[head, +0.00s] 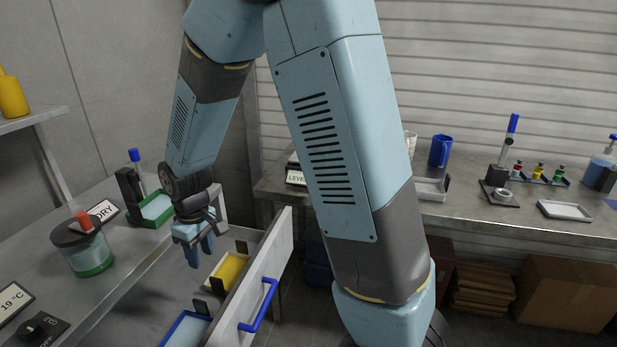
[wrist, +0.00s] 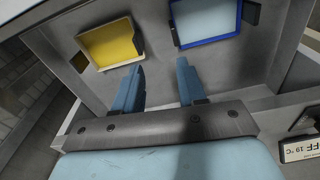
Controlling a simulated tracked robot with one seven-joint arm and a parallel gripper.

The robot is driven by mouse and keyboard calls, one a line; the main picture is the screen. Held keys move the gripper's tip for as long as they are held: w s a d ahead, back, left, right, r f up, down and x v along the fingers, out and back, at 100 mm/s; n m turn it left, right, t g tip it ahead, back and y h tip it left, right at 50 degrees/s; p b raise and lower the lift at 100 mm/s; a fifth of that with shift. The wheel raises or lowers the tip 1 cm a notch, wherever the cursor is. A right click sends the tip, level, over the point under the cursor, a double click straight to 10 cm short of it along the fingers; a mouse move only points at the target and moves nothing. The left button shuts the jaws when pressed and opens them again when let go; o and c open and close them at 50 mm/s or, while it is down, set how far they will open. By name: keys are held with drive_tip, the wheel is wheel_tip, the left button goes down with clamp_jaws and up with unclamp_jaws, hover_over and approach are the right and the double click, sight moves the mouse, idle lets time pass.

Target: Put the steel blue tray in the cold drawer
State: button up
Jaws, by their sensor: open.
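A tray with a dark blue rim and a pale steel-blue inside (head: 189,331) lies in the open drawer (head: 262,268), at its near end in the head view. Its near part is cut off by the frame edge. In the wrist view this blue tray (wrist: 207,22) is at the top right, beyond the fingertips. My gripper (head: 200,252) is open and empty, pointing down over the drawer. In the wrist view its fingers (wrist: 160,82) are apart with only bare drawer floor between them. The drawer front has a blue handle (head: 258,306).
A yellow tray (head: 228,270) lies in the drawer beside the blue one. A back bench (head: 470,215) holds labware.

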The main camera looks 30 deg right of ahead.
drive_tip(key=s+d+r+m+t, duration=0.2)
drive_tip(key=s+d+r+m, duration=0.15)
drive_tip(key=d+r, duration=0.55)
drive_tip(key=s+d+r+m+t, duration=0.25)
drive_tip(key=s+d+r, duration=0.25)
drive_tip(key=d+r, duration=0.45)
drive_tip(key=s+d+r+m, duration=0.2)
drive_tip(key=s+r, duration=0.4)
drive_tip(key=s, duration=0.3)
drive_tip(key=shift+d+m+t, duration=0.35)
drive_tip(key=shift+d+m, duration=0.05)
drive_tip(key=shift+d, duration=0.1)
drive_tip(key=shift+c, duration=0.3)
